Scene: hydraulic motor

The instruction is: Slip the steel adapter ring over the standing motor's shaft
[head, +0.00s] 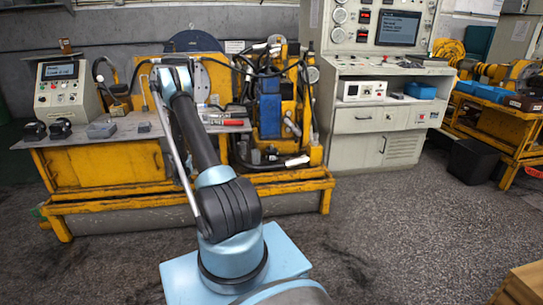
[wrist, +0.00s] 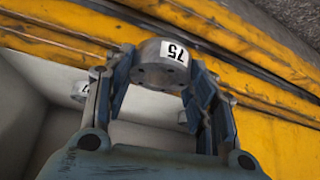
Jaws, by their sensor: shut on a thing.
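In the wrist view my gripper (wrist: 160,82) is shut on a grey steel adapter ring (wrist: 150,74). The ring carries a white label reading 75 and sits between the fingertips, with small holes in its face. In the head view my arm reaches over the yellow bench, and its own links hide the gripper and the ring. I cannot pick out the standing motor or its shaft for certain in either view.
Below the gripper in the wrist view is a pale box-like recess (wrist: 18,115) beside yellow metal. The yellow bench (head: 110,164) holds hoses and machinery. A grey control cabinet (head: 372,135) stands right; open floor lies in front.

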